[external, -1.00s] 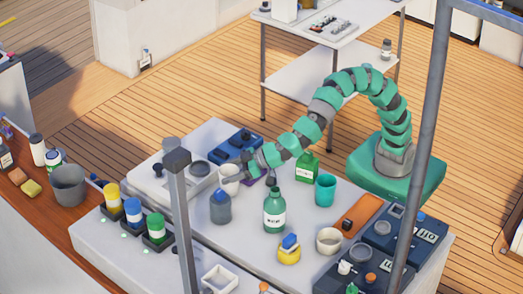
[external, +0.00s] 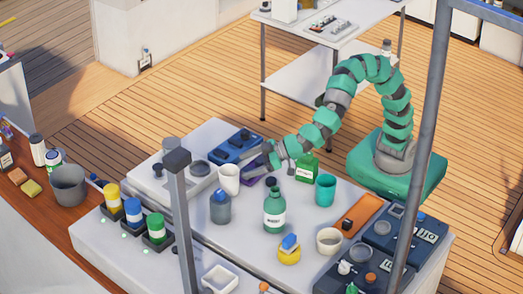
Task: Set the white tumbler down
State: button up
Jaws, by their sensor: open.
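The white tumbler (external: 229,180) stands upright on the light worktop, behind the grey bottle with a blue cap. My gripper (external: 250,164) is open and empty, just right of the tumbler with its fingers pointing left toward it. A small gap seems to show between the fingertips and the tumbler. The tumbler's base is partly hidden by the grey bottle's top.
The blue-capped grey bottle (external: 220,207) is close in front of the tumbler. A blue device (external: 236,146) lies behind it. A green box (external: 308,167), a teal cup (external: 325,189) and a green bottle (external: 275,211) stand to the right. A grey post (external: 186,230) rises in front.

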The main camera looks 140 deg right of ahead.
jog(key=shift+p+v, duration=0.4)
jog(key=shift+v, duration=1.85)
jog(key=w+a+r+n+t+y, duration=0.1)
jog(key=w+a+r+t, duration=0.15)
jog(key=r, duration=0.45)
jog(key=w+a+r+n+t+y, duration=0.1)
jog(key=w+a+r+t, duration=0.2)
jog(key=r, duration=0.5)
jog(key=s+a+r+n+t+y, duration=0.4)
jog(key=a+r+y, duration=0.3)
jog(key=a+r, duration=0.65)
jog(key=s+a+r+n+g, duration=0.3)
jog(key=s+r, duration=0.6)
jog(key=s, duration=0.5)
jog(key=shift+s+a+r, duration=0.2)
jog(key=shift+a, duration=0.15)
jog(key=shift+g, duration=0.25)
jog(key=shift+r+p, duration=0.6)
